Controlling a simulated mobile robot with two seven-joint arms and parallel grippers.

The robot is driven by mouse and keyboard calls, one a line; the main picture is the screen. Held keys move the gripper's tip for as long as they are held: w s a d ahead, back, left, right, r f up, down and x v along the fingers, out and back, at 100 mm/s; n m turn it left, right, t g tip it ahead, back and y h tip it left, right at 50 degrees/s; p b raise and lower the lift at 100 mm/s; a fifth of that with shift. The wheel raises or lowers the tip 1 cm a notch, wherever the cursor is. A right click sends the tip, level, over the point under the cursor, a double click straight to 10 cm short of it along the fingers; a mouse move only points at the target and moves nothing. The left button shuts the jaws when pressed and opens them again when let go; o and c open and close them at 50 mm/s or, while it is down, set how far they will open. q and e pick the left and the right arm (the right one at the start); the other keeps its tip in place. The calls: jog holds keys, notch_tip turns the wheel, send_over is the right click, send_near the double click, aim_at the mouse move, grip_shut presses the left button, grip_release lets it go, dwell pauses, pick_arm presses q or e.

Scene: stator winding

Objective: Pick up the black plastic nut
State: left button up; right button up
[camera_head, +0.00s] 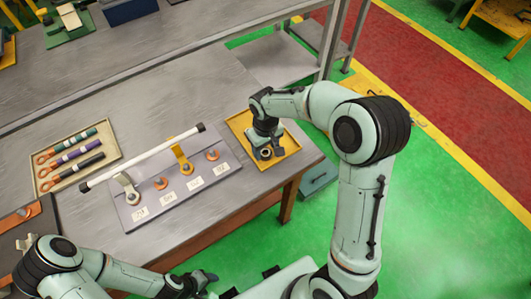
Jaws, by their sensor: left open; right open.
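A small dark ring-shaped part (266,153), which looks like the black plastic nut, lies in the yellow tray (291,141) at the right end of the table. My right gripper (268,151) points down over the tray with its fingers open around or just above this part. I cannot tell whether the fingers touch it. The gripper hides part of the tray. My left gripper (205,281) is open and empty, low in front of the table's near edge.
A grey board (225,176) with labels and orange-ended terminals carries a long white rod (145,157) with black ends. A beige tray (104,128) with several coloured tubes lies left. A shelf (180,32) stands behind. Bare table lies between board and shelf.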

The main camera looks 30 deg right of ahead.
jog(key=shift+f, duration=0.7)
jog(key=c, duration=0.8)
jog(key=shift+r, duration=0.15)
